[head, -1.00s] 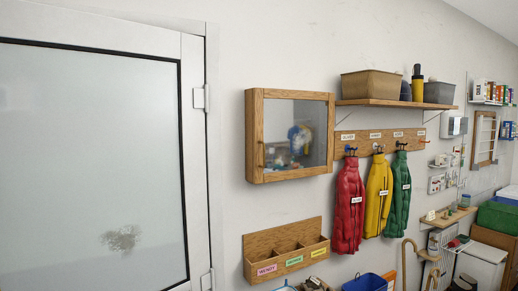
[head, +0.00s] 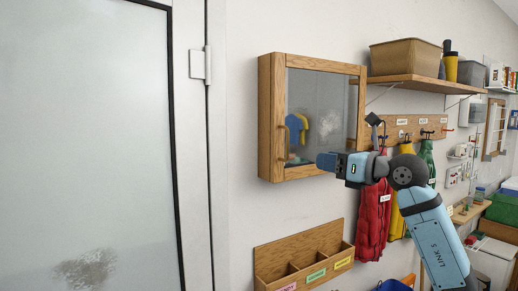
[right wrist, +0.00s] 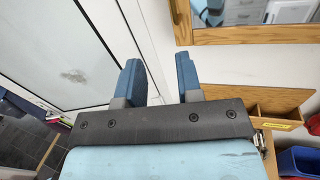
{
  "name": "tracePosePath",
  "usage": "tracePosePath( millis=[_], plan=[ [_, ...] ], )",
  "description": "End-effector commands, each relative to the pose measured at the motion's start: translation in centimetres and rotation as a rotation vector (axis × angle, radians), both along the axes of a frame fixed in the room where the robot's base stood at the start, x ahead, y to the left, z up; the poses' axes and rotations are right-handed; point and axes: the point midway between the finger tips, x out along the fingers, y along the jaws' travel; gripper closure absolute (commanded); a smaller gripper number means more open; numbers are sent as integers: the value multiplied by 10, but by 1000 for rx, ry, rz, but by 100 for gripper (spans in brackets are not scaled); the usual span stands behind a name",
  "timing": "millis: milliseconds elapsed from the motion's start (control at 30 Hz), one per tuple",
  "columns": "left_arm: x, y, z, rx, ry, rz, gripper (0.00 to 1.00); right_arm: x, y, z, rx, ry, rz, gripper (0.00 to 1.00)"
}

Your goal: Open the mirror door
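The mirror cabinet hangs on the wall in the head view, with a wooden frame and a mirror door (head: 335,112) that looks shut. A small wooden handle (head: 282,143) seems to sit on the door's left stile. My right gripper (head: 326,162) is in front of the door's lower part, pointing left, to the right of the handle. In the right wrist view its two blue fingers (right wrist: 158,82) are apart with nothing between them. The cabinet's wooden lower edge (right wrist: 250,36) shows there at the upper right, beyond the fingers. My left gripper is not in view.
A shelf (head: 422,79) with bins is right of the cabinet. Red (head: 375,222) and yellow coats hang below it, partly behind my right arm. A wooden wall organiser (head: 305,255) is below the cabinet. A white framed door (head: 90,150) stands left.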

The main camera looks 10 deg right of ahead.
Motion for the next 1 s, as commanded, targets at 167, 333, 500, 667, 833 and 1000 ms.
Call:
tracePosePath(
  millis=[167, 333, 500, 667, 833, 1000],
  plan=[
    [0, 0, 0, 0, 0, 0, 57, 3, -15, 23, -67, -28, -78, 67],
    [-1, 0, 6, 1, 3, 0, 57, 19, -5, 25, -67, -26, -79, 67],
    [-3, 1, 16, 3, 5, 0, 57, 49, 14, 26, -65, -24, -76, 67],
    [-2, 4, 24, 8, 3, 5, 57, 79, 32, 25, -65, -25, -77, 67],
    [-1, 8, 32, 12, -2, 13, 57, 103, 46, 25, -65, -26, -77, 67],
    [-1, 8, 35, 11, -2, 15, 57, 116, 54, 23, -67, -26, -78, 67]
  ],
)
